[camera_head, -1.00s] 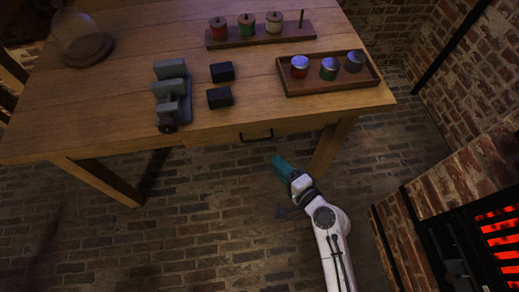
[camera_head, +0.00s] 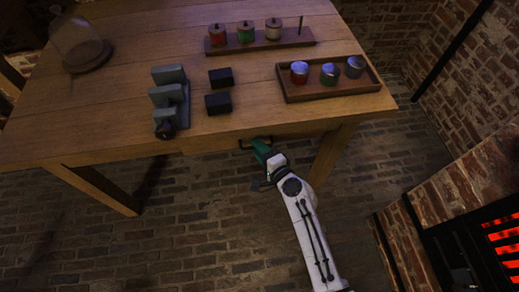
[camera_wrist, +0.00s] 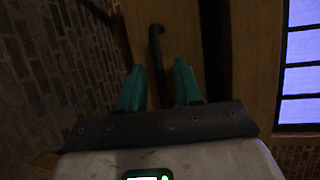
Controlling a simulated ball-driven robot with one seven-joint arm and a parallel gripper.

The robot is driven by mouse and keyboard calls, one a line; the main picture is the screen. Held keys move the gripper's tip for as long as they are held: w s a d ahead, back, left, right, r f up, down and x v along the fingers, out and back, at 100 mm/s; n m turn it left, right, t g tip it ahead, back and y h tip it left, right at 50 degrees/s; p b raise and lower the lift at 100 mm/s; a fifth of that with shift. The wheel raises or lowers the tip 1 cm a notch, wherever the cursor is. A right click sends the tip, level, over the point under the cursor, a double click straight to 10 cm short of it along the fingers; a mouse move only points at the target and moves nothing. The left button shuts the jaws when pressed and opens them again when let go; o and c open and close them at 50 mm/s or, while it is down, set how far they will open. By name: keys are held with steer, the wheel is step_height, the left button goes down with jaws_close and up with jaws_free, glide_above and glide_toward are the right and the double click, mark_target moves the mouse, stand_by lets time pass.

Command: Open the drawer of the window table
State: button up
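The window table (camera_head: 120,110) is a wooden table with a drawer front (camera_head: 215,145) under its near edge. The drawer looks shut. Its dark bar handle (camera_head: 246,144) is partly hidden by my gripper (camera_head: 261,148). In the wrist view the black handle (camera_wrist: 156,45) shows ahead, running between the two teal fingers of my gripper (camera_wrist: 160,70). The fingers are apart, with a gap on each side of the handle. I cannot tell how deep the handle lies between them.
On the table are a tray of small jars (camera_head: 335,90), a rack with spools (camera_head: 260,42), two black blocks (camera_head: 218,103), a grey stepped object (camera_head: 170,95) and a glass dome (camera_head: 80,45). A glowing stove (camera_head: 500,240) stands at right. The brick floor before the table is clear.

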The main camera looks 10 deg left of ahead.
steer(key=shift+a, duration=0.1)
jaws_close()
stand_by(0.3)
stand_by(1.1)
